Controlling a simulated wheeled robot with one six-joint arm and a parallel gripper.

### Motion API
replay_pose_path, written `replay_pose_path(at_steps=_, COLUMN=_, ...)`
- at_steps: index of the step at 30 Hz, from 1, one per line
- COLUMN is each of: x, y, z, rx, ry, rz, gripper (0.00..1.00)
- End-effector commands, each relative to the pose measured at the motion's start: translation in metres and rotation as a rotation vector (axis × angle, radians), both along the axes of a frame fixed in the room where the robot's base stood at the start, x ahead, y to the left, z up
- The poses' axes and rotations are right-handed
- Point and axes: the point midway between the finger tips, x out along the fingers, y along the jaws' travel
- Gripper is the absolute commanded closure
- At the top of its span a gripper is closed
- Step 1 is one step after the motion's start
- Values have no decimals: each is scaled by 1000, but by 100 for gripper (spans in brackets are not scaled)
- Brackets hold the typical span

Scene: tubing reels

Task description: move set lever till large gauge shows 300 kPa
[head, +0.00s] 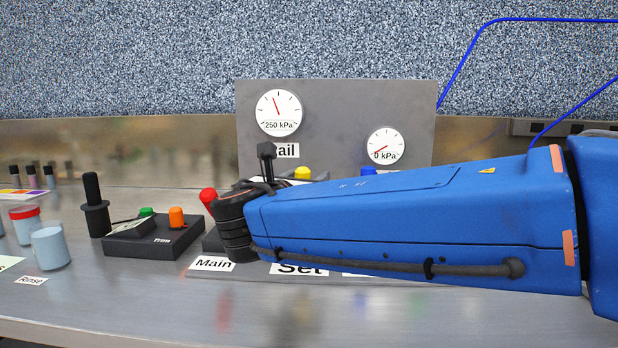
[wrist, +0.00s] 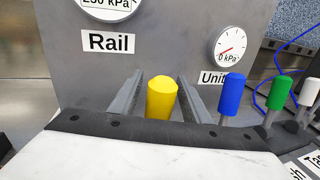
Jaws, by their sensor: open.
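The large gauge (head: 279,113), above the Rail label, reads 250 kPa in the head view. It is cut off at the top of the wrist view (wrist: 108,8). The set lever has a yellow knob (wrist: 161,97) in the wrist view; its knob (head: 302,173) just shows above my arm in the head view. The Set label (head: 300,269) is partly covered by my arm. My gripper (wrist: 166,84) is open, its two grey fingers to either side of the yellow knob, with gaps visible. The lever's stem is hidden.
A red knob (head: 208,196) stands left of my wrist above the Main label. Blue (wrist: 232,92), green (wrist: 280,92) and white levers stand to the right. The small gauge (head: 385,147) reads 0 kPa. A black box (head: 150,241) and jars stand at left.

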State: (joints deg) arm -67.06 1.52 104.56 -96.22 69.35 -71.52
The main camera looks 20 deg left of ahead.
Motion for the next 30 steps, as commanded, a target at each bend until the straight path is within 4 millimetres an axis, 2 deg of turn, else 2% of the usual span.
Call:
replay_pose_path(at_steps=8, x=2, y=0, z=0, rx=0, ry=0, rz=0, gripper=57)
replay_pose_path(at_steps=9, x=2, y=0, z=0, rx=0, ry=0, rz=0, gripper=62)
replay_pose_path(at_steps=14, x=1, y=0, z=0, rx=0, ry=0, rz=0, gripper=100)
replay_pose_path(at_steps=20, x=0, y=0, z=0, rx=1, ry=-13, rz=0, gripper=100)
replay_pose_path(at_steps=30, x=-20, y=-6, z=2, rx=43, ry=-202, rz=-3, gripper=100)
